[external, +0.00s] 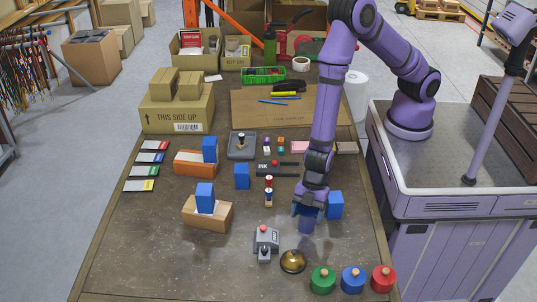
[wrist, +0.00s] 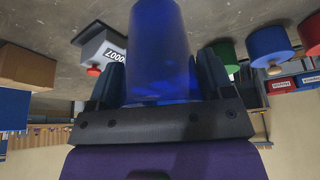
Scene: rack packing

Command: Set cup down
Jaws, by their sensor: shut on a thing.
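A translucent blue cup (wrist: 160,45) fills the middle of the wrist view, between the two dark fingers of my gripper (wrist: 160,80). My gripper is shut on it. In the external view the cup (external: 306,226) shows just below my gripper (external: 308,211), over the right front part of the table. I cannot tell whether the cup's base touches the table (external: 185,255).
A blue block (external: 335,205) stands just right of my gripper. A brass bell (external: 293,261) and a grey device with a red button (external: 265,240) are in front. Green (external: 322,280), blue (external: 353,279) and red (external: 383,279) knobbed cylinders line the front right. The front left is bare.

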